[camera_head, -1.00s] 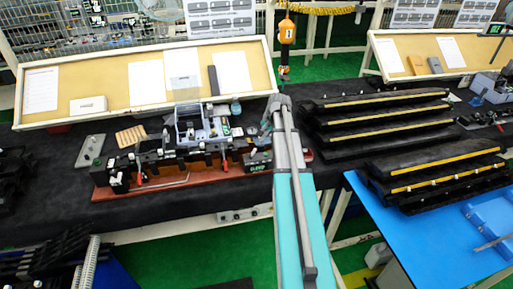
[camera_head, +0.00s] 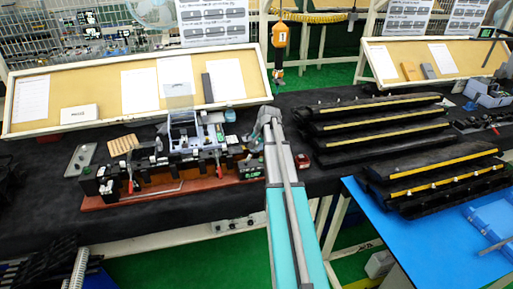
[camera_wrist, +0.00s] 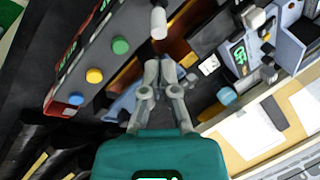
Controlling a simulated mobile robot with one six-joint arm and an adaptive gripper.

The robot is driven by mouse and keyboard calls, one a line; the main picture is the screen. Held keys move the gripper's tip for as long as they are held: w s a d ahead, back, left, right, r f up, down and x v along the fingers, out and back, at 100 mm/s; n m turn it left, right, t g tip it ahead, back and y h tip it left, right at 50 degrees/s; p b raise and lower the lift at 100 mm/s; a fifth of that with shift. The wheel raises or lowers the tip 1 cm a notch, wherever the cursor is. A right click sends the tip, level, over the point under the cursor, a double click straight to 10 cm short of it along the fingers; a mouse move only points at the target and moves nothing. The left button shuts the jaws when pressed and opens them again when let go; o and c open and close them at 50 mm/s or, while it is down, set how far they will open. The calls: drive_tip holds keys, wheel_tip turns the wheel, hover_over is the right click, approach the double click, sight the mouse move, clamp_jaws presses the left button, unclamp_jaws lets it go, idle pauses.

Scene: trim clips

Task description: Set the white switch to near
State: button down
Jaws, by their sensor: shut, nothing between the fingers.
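A white cylindrical knob on a grey stem (camera_wrist: 158,22) shows at the top of the wrist view and looks like the white switch. I cannot tell which setting it is in. My gripper (camera_wrist: 161,62) is shut and empty, with its fingertips pointing toward the knob and apart from it in the picture. In the head view my gripper (camera_head: 264,127) is at the right end of the clip fixture (camera_head: 160,190), above a small box with a green display (camera_head: 251,172). The switch cannot be made out in the head view.
A dark panel in the wrist view carries a green button (camera_wrist: 121,45), a yellow button (camera_wrist: 94,75) and a blue one. Red-handled clamps (camera_head: 130,181) stand along the fixture. Black trim parts (camera_head: 375,128) are stacked to the right. Dark table in front of the fixture is bare.

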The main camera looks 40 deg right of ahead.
sight(248, 159)
drive_tip(key=shift+b+x, duration=2.05)
drive_tip(key=shift+x, duration=0.45)
drive_tip(key=shift+s+d, duration=0.1)
drive_tip(key=shift+d, duration=0.05)
